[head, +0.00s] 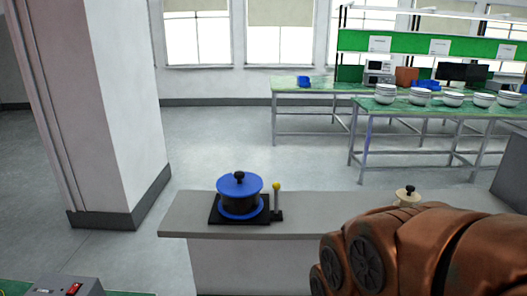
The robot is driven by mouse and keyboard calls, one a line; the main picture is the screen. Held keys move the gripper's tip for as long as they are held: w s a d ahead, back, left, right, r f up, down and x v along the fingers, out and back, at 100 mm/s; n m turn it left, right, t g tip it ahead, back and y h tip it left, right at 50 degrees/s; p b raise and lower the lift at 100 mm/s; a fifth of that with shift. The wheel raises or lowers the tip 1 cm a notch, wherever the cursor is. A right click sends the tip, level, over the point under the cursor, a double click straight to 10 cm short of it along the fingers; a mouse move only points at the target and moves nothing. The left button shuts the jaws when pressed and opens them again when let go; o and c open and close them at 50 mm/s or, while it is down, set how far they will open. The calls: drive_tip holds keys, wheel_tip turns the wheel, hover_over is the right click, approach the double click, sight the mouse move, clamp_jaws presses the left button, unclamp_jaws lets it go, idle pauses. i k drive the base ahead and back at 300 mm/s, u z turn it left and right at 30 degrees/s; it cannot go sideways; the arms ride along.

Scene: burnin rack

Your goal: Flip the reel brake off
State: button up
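A reel (240,184) with blue flanges, a dark core and a black top knob stands on a black base plate on the grey counter. Right beside it, a thin lever with a yellow ball knob (276,186) rises nearly upright from a small black block (277,215); it looks like the reel brake. My copper-coloured arm fills the lower right, well to the right of the lever. My gripper is not in this view, so its opening and anything in it cannot be seen.
The grey counter (330,219) has clear room between the lever and my arm. A cream object with a black knob (407,194) is partly hidden behind my arm. A grey box with a red switch (73,289) is at the lower left. A white pillar (120,100) stands left; green benches (310,86) stand behind.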

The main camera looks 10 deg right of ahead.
sight(276, 186)
drive_tip(key=u, duration=0.05)
drive_tip(key=i, duration=0.1)
drive_tip(key=z, duration=0.05)
drive_tip(key=k, duration=1.8)
drive_tip(key=u, duration=0.55)
drive_tip(key=i, duration=0.5)
drive_tip(key=u, duration=0.55)
drive_tip(key=i, duration=0.85)
drive_tip(key=z, duration=0.35)
